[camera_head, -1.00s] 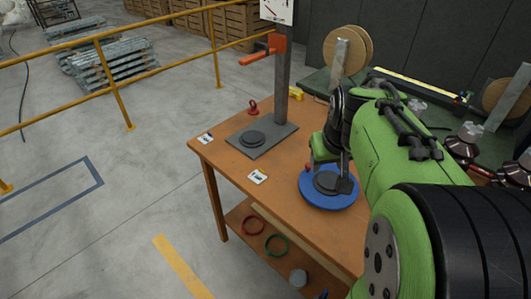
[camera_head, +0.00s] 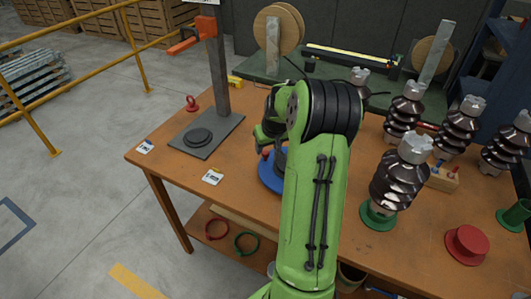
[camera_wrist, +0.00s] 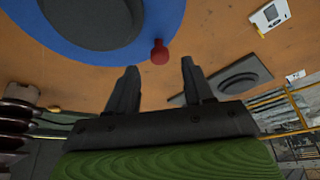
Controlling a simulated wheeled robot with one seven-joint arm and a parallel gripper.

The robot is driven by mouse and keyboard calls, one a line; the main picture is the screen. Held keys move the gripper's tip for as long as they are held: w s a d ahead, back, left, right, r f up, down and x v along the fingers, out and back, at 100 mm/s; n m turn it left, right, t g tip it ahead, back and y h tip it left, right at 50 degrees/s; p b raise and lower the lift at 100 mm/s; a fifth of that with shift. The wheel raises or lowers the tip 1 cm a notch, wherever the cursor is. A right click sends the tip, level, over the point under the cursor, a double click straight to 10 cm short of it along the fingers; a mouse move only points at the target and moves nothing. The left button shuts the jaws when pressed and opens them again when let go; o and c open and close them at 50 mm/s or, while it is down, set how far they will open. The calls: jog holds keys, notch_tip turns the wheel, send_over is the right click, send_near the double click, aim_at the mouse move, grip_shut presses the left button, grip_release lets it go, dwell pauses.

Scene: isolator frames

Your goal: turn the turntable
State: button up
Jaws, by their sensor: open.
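The turntable (camera_head: 268,178) is a blue disc with a dark grey round centre, lying on the wooden workbench. In the head view my arm hides most of it. In the wrist view the blue disc (camera_wrist: 38,42) fills the upper left, with its grey centre cut by the top edge. A small red knob (camera_wrist: 159,52) stands near its rim. My gripper (camera_wrist: 158,67) is open and empty. In the wrist picture its two dark fingers lie below the knob, one to each side of it. I see no contact, and cannot tell the distance.
A grey plate with a post (camera_head: 205,137) stands at the bench's left, under an orange arm (camera_head: 187,40). Brown ribbed insulators (camera_head: 398,182) and a red flanged piece (camera_head: 466,244) stand on the right. Bare bench shows between.

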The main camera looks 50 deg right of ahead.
aim_at(266, 152)
jog(key=x, duration=0.4)
jog(key=shift+r, duration=0.1)
grip_shut()
